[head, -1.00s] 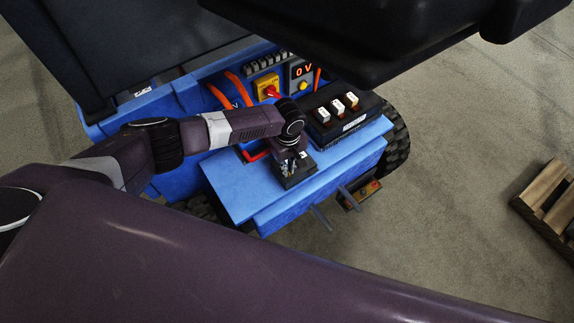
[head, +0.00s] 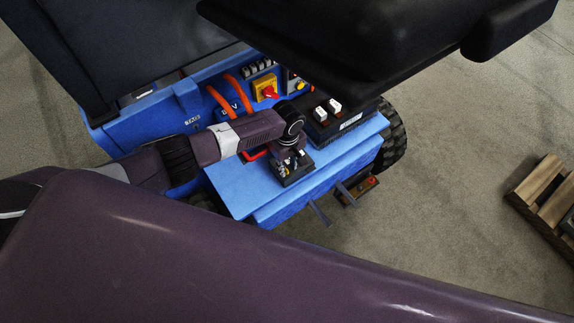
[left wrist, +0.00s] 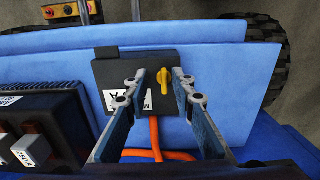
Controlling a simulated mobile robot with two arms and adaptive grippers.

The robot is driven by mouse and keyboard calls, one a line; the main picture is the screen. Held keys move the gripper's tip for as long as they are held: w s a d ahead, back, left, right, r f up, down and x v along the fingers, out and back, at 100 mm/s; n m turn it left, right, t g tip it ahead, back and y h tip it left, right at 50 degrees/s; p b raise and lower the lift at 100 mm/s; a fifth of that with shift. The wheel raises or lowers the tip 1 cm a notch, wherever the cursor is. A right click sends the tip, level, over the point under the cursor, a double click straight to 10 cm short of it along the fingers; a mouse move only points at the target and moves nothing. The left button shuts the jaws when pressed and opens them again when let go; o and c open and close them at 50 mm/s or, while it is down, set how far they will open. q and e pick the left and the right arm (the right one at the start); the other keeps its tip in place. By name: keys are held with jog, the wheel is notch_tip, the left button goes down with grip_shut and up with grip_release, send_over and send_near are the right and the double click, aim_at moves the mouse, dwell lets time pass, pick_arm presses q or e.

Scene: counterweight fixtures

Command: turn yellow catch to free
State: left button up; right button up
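The yellow catch (left wrist: 162,78) is a small upright lever on the front of a black box (left wrist: 105,75) in the left wrist view. The box has a white label, partly hidden, and an orange cable runs below it. My left gripper (left wrist: 155,86) is open, with its two fingers apart in front of the box. The catch shows between the fingertips, nearer the right one, and I see no grip on it. In the head view my left gripper (head: 291,166) hangs over the black box (head: 297,180), and the catch is hard to make out. My right gripper is not in view.
A blue machine (head: 240,192) carries the box on its ledge. A black unit with white switches (head: 335,105) stands beside it. Behind are a yellow plate with a red knob (head: 266,88) and orange cables (head: 218,100). A wooden pallet (head: 540,183) lies at right.

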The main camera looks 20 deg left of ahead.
aim_at(287, 169)
pick_arm(q)
jog(key=shift+s+a, duration=0.1)
jog(key=shift+r, duration=0.15)
notch_tip(287, 169, up, 12)
dwell(0.4)
jog(key=shift+f, duration=0.2)
